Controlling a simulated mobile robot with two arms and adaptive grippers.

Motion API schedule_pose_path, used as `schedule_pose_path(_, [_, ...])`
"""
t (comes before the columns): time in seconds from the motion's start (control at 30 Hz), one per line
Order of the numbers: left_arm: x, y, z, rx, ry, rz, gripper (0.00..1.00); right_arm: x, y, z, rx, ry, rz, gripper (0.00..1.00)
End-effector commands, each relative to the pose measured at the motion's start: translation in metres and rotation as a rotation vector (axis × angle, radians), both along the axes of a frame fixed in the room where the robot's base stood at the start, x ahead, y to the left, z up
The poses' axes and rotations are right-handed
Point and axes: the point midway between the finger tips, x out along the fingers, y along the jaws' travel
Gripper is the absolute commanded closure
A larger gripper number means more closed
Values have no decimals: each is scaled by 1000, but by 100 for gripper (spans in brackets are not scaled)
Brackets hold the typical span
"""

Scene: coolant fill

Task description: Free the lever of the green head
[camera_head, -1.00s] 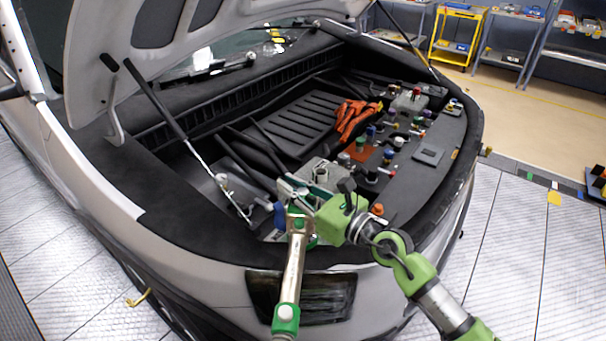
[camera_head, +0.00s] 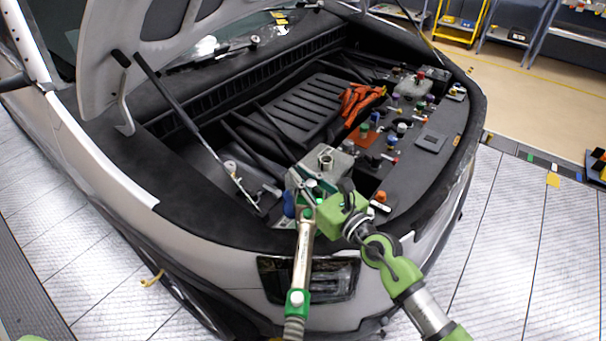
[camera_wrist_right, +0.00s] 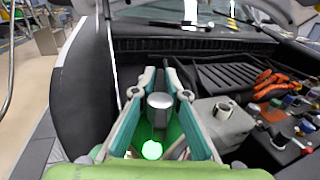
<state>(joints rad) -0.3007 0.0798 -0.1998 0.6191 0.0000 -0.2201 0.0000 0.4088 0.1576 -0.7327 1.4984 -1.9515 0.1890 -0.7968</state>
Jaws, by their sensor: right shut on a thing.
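The green head (camera_head: 306,213) sits at the front of the engine bay, with a silver pipe (camera_head: 303,258) running down from it over the bumper to a green fitting. My right gripper (camera_head: 311,184) reaches in over the front edge and is shut on the head's lever, which its fingers largely hide in the head view. In the right wrist view, the teal fingers (camera_wrist_right: 164,92) stand on both sides of a silver round part (camera_wrist_right: 160,102), with a bright green spot (camera_wrist_right: 152,149) below it. The exact contact is hard to see. My left gripper is out of view.
A grey tank with an open neck (camera_head: 326,161) stands just behind my right gripper. Orange gloves (camera_head: 358,100) and several coloured caps lie farther back. The raised hood and its strut (camera_head: 168,93) are at the left.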

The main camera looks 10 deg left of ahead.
Motion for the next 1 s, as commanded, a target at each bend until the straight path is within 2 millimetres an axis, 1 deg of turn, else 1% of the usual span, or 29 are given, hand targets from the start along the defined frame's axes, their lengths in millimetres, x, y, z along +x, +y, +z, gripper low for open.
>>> schedule_pose_path(0.03, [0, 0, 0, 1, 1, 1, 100, 0, 0, -1, 0, 1, 0, 100])
schedule_pose_path(0.07, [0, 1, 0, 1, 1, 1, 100, 0, 0, -1, 0, 1, 0, 85])
schedule_pose_path(0.1, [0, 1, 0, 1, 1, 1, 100, 0, 0, -1, 0, 1, 0, 74])
schedule_pose_path(0.43, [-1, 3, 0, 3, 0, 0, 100, 0, -1, -1, 0, 1, 0, 74])
schedule_pose_path(0.57, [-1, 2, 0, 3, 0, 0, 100, -5, -6, -2, 0, 3, 0, 74])
schedule_pose_path(0.67, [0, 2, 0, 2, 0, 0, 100, -14, -16, -2, 0, 4, 0, 74])
schedule_pose_path(1.0, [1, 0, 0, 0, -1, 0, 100, -60, -69, -2, -4, 2, -1, 74])
